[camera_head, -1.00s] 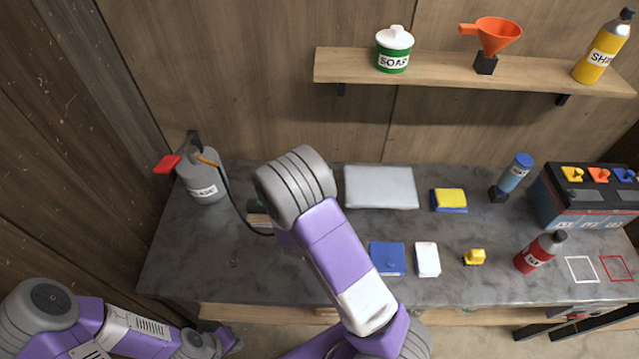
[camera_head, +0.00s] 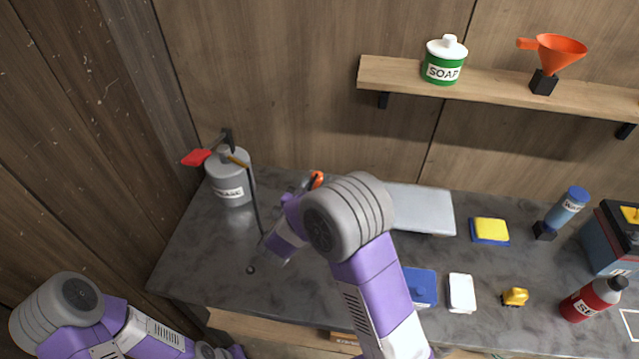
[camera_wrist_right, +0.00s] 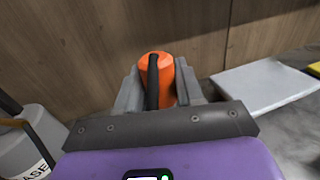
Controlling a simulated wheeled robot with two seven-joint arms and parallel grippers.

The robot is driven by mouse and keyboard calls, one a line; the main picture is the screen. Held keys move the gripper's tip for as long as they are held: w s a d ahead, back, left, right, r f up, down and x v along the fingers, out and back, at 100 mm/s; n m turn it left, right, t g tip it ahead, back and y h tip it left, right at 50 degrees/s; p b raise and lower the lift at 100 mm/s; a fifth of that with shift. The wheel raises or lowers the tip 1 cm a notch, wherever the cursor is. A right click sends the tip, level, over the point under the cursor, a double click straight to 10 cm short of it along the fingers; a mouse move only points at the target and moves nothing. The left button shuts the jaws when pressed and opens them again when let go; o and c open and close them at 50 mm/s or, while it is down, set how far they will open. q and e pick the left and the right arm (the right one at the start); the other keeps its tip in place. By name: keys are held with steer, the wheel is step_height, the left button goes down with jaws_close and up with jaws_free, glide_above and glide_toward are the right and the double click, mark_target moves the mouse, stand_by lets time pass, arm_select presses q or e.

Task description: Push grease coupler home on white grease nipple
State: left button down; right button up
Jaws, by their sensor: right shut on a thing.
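My right gripper (camera_wrist_right: 158,90) is shut on an orange grease coupler (camera_wrist_right: 155,70), with a black hose running across its front in the right wrist view. In the head view the coupler's orange end (camera_head: 317,180) shows just above my right wrist, over the back of the bench. The black hose (camera_head: 256,205) hangs from the grey grease can (camera_head: 231,178) at the left. I cannot make out a white grease nipple in either view; my right arm hides part of the bench. My left gripper (camera_head: 222,352) is at the bottom edge, mostly cut off.
A pale flat panel (camera_head: 422,208), a blue block (camera_head: 421,286), a white block (camera_head: 461,293) and a sponge (camera_head: 489,231) lie right of my arm. A wooden shelf (camera_head: 500,85) carries a soap jar (camera_head: 443,60).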

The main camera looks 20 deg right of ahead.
step_height(320, 180, down, 6)
steer(key=b, duration=0.4)
steer(key=shift+r, duration=0.25)
steer(key=shift+f, duration=0.2)
stand_by(1.4)
steer(key=shift+f+b, duration=1.15)
steer(key=shift+f, duration=0.25)
steer(key=o, duration=1.1)
steer(key=shift+o, duration=0.2)
